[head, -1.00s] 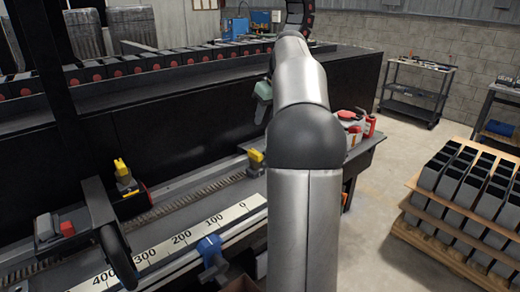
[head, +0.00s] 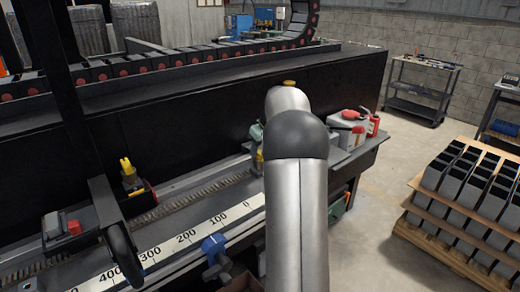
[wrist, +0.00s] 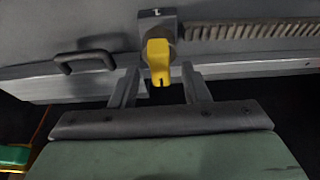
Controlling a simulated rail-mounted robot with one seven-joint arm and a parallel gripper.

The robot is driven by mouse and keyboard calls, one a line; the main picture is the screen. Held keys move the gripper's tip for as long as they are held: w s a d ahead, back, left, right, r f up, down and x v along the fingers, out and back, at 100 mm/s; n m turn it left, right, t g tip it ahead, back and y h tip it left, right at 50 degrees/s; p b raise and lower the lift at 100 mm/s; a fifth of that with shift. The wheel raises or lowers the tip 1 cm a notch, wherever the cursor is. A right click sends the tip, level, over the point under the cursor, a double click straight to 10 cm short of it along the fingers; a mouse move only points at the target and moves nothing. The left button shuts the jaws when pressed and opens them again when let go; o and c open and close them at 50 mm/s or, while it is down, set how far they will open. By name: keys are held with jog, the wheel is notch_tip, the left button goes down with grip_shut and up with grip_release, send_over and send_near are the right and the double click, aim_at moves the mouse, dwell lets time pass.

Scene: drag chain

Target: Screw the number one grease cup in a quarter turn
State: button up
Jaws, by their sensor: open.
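The number one grease cup (wrist: 158,62) is a yellow cap with a wing, marked 1, on a grey block that also bears a 1 in the wrist view. My gripper (wrist: 160,74) is open, one finger on each side of the cup. Gaps show between both fingers and the yellow cap, and I see no contact. In the head view, a small part of the yellow cup (head: 260,158) shows left of my arm. My arm hides most of the gripper there; only a bit of its green body shows above the cup.
Another yellow cup (head: 127,168) stands farther left along the rail. A ruler strip (head: 185,249) and a blue clamp (head: 214,247) lie in front. In the wrist view, a dark handle (wrist: 85,62) is left of the cup and a toothed rack (wrist: 250,30) is right.

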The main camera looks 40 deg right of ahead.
jog(key=shift+w+f, duration=0.25)
jog(key=shift+f, duration=0.35)
grip_shut()
jog(key=shift+m, duration=0.3)
